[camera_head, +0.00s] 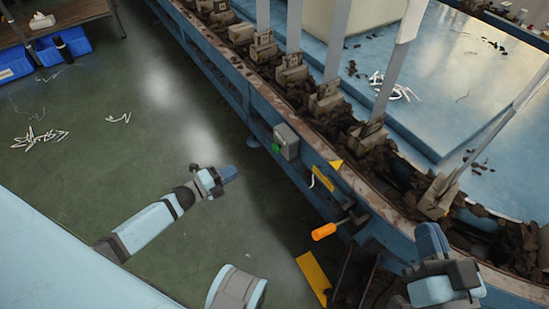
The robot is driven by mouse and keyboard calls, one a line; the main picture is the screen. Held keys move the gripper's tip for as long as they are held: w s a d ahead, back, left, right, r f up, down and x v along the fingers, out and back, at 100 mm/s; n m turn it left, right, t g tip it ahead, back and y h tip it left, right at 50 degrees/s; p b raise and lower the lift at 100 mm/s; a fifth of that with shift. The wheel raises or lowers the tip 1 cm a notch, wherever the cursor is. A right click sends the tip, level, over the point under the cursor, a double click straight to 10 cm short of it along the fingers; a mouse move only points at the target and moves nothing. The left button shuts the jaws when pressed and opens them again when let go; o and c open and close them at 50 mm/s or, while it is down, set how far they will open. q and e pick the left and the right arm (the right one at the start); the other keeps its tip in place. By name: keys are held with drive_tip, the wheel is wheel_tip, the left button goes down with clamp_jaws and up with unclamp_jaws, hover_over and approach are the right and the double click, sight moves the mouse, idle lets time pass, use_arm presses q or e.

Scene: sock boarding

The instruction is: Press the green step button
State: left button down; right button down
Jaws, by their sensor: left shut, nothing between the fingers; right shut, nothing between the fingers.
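The green step button (276,148) sits on the left face of a small grey box (288,141) mounted on the side of the blue machine. My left gripper (229,173) is shut and empty over the floor, to the left of and a little below the button, with a clear gap between them. My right gripper (427,236) is at the lower right, in front of the machine's rim, shut and empty. It is well away from the button.
The blue machine (235,75) with a brown-stained rail and upright boards (337,40) runs diagonally across. An orange-handled lever (324,231) sticks out below the box, near a yellow plate (313,277). Blue bins (70,43) stand at the far left. Open floor lies around my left arm.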

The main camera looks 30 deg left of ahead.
sight(274, 149)
use_arm(q)
drive_tip(key=shift+w+f, duration=0.1)
idle(0.3)
